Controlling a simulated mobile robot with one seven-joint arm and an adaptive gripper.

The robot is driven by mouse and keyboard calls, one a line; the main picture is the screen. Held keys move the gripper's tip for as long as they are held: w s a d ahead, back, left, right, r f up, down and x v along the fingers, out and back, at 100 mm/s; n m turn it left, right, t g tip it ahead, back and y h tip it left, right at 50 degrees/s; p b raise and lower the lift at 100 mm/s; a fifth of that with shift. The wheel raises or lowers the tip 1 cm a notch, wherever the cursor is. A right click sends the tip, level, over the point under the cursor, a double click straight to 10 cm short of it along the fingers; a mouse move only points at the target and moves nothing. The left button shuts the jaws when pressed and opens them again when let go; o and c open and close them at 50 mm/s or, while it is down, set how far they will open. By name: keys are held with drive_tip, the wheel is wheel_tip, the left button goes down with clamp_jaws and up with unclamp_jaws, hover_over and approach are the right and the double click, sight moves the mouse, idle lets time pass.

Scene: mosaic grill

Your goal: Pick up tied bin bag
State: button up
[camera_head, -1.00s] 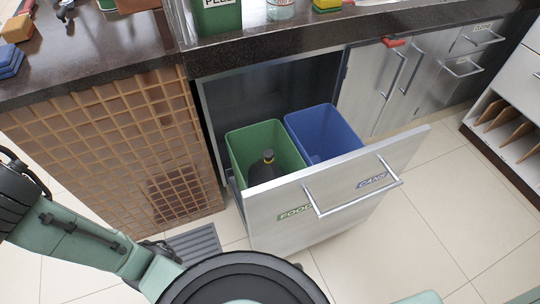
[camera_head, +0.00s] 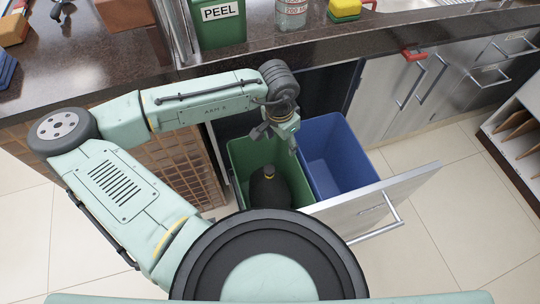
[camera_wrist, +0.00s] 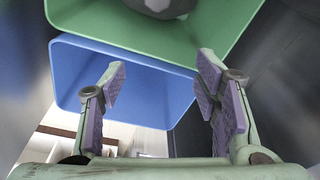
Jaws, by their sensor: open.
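The bin bag (camera_head: 268,190) is dark and bulging, with a gathered neck and a small yellow tie at its top. It sits in the green bin (camera_head: 238,150) in the pulled-out drawer. In the wrist view, a greyish rounded part, probably the bag (camera_wrist: 163,6), shows at the top edge inside the green bin (camera_wrist: 120,37). My gripper (camera_head: 277,138) is above the back of the bins, apart from the bag. In the wrist view my gripper (camera_wrist: 162,88) has its purple-padded fingers spread with nothing between them. The bag's lower part is hidden.
A blue bin (camera_head: 335,155) stands right of the green bin. The drawer front (camera_head: 410,190) with its bar handle sticks out over the tiled floor. The dark counter edge (camera_head: 330,50) runs behind my gripper, with a green PEEL box (camera_head: 220,22) on it.

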sight(269, 168)
drive_tip(key=shift+n+g+y, duration=0.3)
drive_tip(key=shift+g+y, duration=0.2)
drive_tip(key=shift+g, duration=0.1)
drive_tip(key=s+a+f, duration=0.2)
drive_tip(key=a, duration=0.1)
drive_tip(key=shift+s+f, duration=0.2)
drive_tip(key=shift+f, duration=0.15)
wheel_tip(269, 168, down, 5)
drive_tip(key=shift+s+r+p, duration=0.1)
drive_tip(key=shift+r+p, duration=0.05)
drive_tip(key=shift+p, duration=0.25)
drive_tip(key=shift+a+f+p, duration=0.15)
drive_tip(key=shift+f+p, duration=0.3)
drive_tip(key=shift+f, duration=0.95)
drive_tip(key=shift+a+f+p, duration=0.15)
drive_tip(key=shift+f+p, duration=0.25)
drive_tip(key=shift+f, duration=0.95)
clamp_jaws()
